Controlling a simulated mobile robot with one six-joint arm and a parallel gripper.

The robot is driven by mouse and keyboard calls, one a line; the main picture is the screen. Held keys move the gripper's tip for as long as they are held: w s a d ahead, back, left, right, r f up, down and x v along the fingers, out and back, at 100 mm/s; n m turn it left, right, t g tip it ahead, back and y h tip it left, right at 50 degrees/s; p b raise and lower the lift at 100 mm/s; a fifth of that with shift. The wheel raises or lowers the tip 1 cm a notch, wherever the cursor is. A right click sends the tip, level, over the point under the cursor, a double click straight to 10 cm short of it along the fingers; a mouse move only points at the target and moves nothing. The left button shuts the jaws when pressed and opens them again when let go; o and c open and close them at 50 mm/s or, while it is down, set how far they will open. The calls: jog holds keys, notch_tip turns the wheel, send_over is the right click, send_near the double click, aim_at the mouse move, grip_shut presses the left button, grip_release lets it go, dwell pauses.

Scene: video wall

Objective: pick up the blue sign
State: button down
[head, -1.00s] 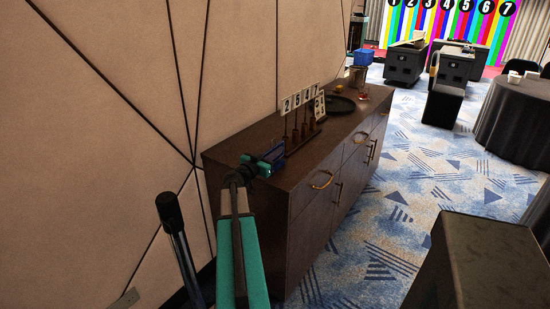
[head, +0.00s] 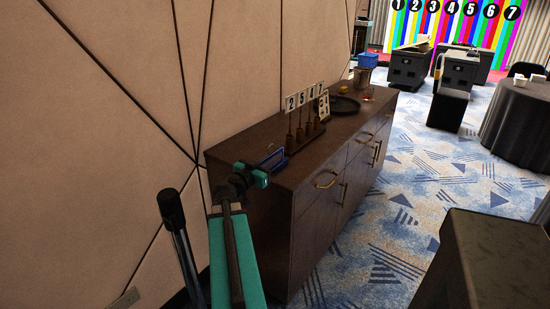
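The blue sign (head: 277,155) shows as a small blue outline at the near left end of the dark wooden cabinet. It is just beyond my gripper (head: 256,172), beside the near end of the number stand. My gripper, with teal parts on a dark wrist, is at the cabinet's near left corner, about level with its top. The sign and the gripper overlap in the view. I cannot tell whether the fingers touch the sign or are closed on it. The sign's lower part and face are too small to make out.
On the cabinet (head: 246,141), a wooden stand with number cards (head: 304,98) is close behind the sign. A black round tray (head: 345,104) lies farther back. The beige panelled wall (head: 110,130) is close on the left.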

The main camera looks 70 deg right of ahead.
jog(key=shift+a+r+p, duration=0.25)
jog(key=shift+a+p, duration=0.2)
jog(key=shift+p, duration=0.1)
jog(key=a+p, duration=0.1)
jog(key=p, duration=0.2)
jog(key=a+p, duration=0.1)
jog(key=p, duration=0.3)
jog(key=shift+s+a+r, duration=0.2)
jog(key=shift+s, duration=0.05)
jog(key=a+p, duration=0.1)
jog(key=p, duration=0.6)
jog(key=shift+a, duration=0.15)
jog(key=shift+s+a+f+p, duration=0.15)
jog(key=shift+a+p, duration=0.45)
jog(key=shift+p, duration=1.45)
jog(key=shift+s, duration=0.2)
